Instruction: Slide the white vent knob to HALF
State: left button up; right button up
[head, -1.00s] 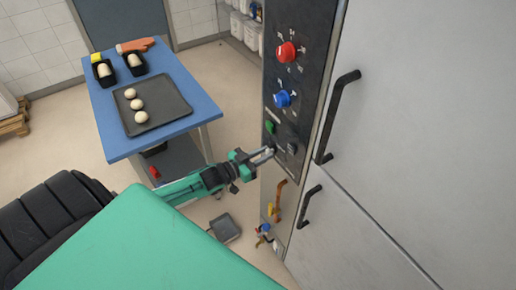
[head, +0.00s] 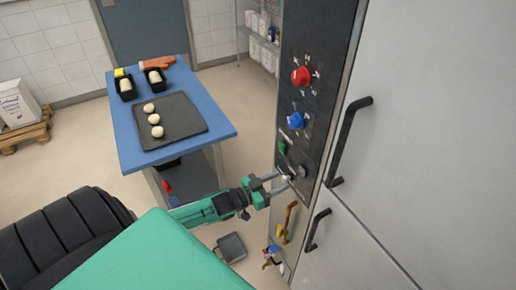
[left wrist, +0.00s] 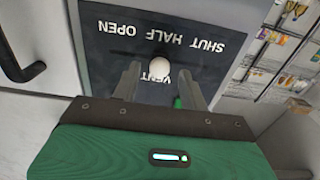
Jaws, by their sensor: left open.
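The white vent knob (left wrist: 161,68) shows in the left wrist view, upside down, on a dark panel plate (left wrist: 98,50) lettered SHUT, HALF, OPEN and VENT. The knob lies between the two fingers of my left gripper (left wrist: 162,82), with a gap visible on both sides. The knob appears near the HALF lettering; its exact place along the slot cannot be told. In the head view my left gripper (head: 284,183) reaches the lower part of the oven's control panel (head: 312,120), open, its fingers around the small pale knob (head: 287,178). My right gripper is not in view.
Above the knob are a red dial (head: 301,76), a blue dial (head: 295,120) and a green switch (head: 282,147). Black door handles (head: 347,140) stick out at the right. A blue table (head: 222,131) with a dough tray stands left of the oven.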

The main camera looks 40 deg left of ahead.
pick_arm(q)
jog(key=b+v, duration=0.3)
jog(key=v, duration=1)
jog(key=shift+b, duration=0.35)
jog(key=shift+s, duration=0.1)
